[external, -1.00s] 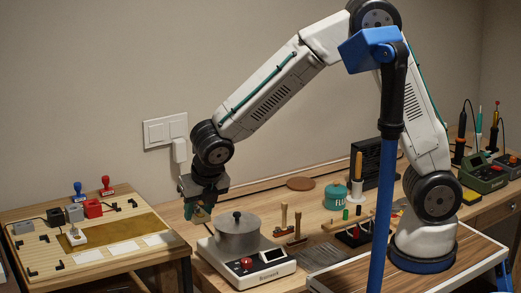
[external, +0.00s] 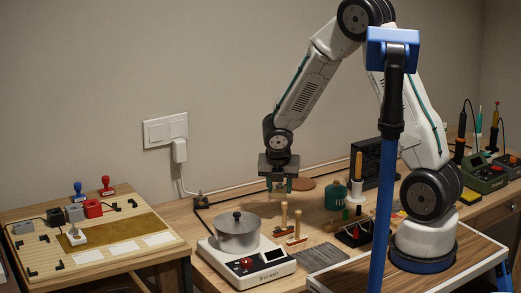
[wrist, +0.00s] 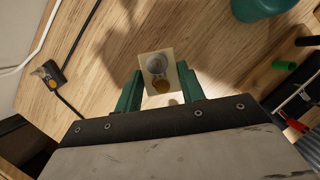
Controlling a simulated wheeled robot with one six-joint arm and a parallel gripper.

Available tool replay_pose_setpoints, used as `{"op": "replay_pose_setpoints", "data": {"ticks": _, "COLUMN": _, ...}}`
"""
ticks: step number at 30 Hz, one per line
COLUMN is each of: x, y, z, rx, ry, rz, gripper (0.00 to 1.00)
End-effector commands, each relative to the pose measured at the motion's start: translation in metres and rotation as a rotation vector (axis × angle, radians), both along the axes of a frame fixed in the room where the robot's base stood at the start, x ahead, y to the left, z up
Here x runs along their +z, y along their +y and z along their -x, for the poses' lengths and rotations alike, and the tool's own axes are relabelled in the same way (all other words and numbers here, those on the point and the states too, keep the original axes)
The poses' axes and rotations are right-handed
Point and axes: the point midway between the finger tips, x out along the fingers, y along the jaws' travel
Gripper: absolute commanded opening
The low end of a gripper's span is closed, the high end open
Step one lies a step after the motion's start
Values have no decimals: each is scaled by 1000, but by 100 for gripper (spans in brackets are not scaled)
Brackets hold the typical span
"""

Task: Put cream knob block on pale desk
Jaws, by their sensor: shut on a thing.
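My gripper (external: 278,186) hangs above the long wooden bench in the external view, behind the pot and the stamps. In the wrist view, the gripper's green fingers (wrist: 160,92) are shut on a small cream knob block (wrist: 152,62). The block has a pale square face with a grey round part and a brass-coloured round part. The block is hard to make out in the external view. Light wood of the bench (wrist: 110,50) lies below the block. A separate pale desk (external: 40,210) stands at the left of the external view.
A metal pot (external: 238,235) sits on a white scale (external: 245,262). Two wooden-handled stamps (external: 290,225) stand close to my gripper. A green canister (external: 335,195) and a dark rack (external: 372,160) are to the right. A cable plug (wrist: 50,75) lies on the bench.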

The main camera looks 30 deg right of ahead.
Motion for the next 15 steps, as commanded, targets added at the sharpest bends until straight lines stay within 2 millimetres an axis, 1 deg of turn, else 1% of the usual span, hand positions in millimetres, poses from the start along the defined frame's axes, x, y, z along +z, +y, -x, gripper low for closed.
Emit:
{"op": "replay_pose_setpoints", "data": {"ticks": 1, "x": -5, "y": -14, "z": 0, "rx": -27, "ry": 3, "rz": 2, "gripper": 13}}
{"op": "replay_pose_setpoints", "data": {"ticks": 4, "x": -14, "y": -29, "z": 2, "rx": -65, "ry": 2, "rz": 1, "gripper": 13}}
{"op": "replay_pose_setpoints", "data": {"ticks": 6, "x": -18, "y": -28, "z": 4, "rx": -72, "ry": 1, "rz": 1, "gripper": 13}}
{"op": "replay_pose_setpoints", "data": {"ticks": 11, "x": -18, "y": -25, "z": 2, "rx": -101, "ry": 0, "rz": 0, "gripper": 13}}
{"op": "replay_pose_setpoints", "data": {"ticks": 14, "x": -19, "y": -24, "z": -5, "rx": -100, "ry": 1, "rz": 1, "gripper": 13}}
{"op": "replay_pose_setpoints", "data": {"ticks": 15, "x": -19, "y": -24, "z": -12, "rx": -100, "ry": -1, "rz": 0, "gripper": 13}}
